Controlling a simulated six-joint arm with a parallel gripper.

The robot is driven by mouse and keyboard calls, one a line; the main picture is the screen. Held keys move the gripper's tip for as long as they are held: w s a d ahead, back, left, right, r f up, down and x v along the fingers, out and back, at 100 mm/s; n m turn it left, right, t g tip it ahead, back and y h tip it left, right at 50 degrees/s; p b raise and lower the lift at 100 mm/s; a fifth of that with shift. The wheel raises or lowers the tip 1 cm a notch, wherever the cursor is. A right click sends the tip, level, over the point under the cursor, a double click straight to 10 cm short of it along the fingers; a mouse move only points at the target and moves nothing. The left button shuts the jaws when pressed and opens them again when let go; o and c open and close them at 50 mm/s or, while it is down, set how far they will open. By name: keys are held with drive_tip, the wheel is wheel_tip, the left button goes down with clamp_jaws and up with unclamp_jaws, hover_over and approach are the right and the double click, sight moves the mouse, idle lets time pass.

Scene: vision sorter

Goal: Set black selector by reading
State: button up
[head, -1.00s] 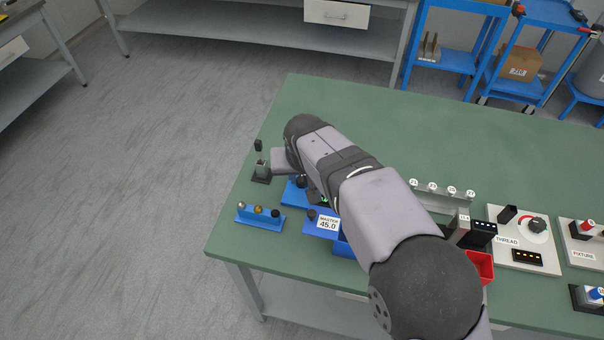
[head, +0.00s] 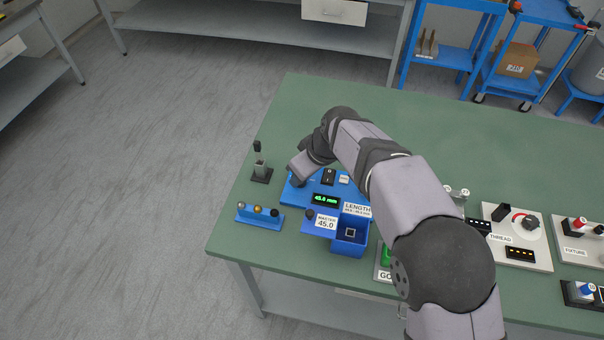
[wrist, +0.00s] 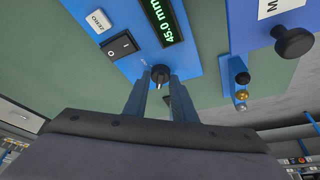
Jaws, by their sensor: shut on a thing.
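My gripper (wrist: 160,88) is shut on a small round black knob (wrist: 160,72) at the corner of the blue gauge panel (wrist: 212,75). In the head view my gripper (head: 298,180) covers the knob at the panel's left end. The panel's green display (wrist: 162,20) reads 45.0 mm; the display also shows in the head view (head: 326,200). A black rocker switch (wrist: 121,46) and a white ZERO button (wrist: 98,21) sit beside it. On the THREAD panel (head: 515,240) at the right is a black dial (head: 530,223) with a red arc.
A blue stand labelled MASTER 45.0 (head: 318,224) and a blue bin (head: 349,248) with a dark part stand in front. A blue rack (head: 260,221) with several round-topped pins and a small black stand (head: 261,172) are at the left. My arm hides the table's middle.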

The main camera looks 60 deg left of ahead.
drive_tip(key=shift+n, duration=0.4)
drive_tip(key=o, duration=1)
drive_tip(key=shift+r, duration=0.1)
drive_tip(key=shift+b+v, duration=0.65)
drive_tip(key=shift+v, duration=2.95)
drive_tip(key=shift+w, duration=0.1)
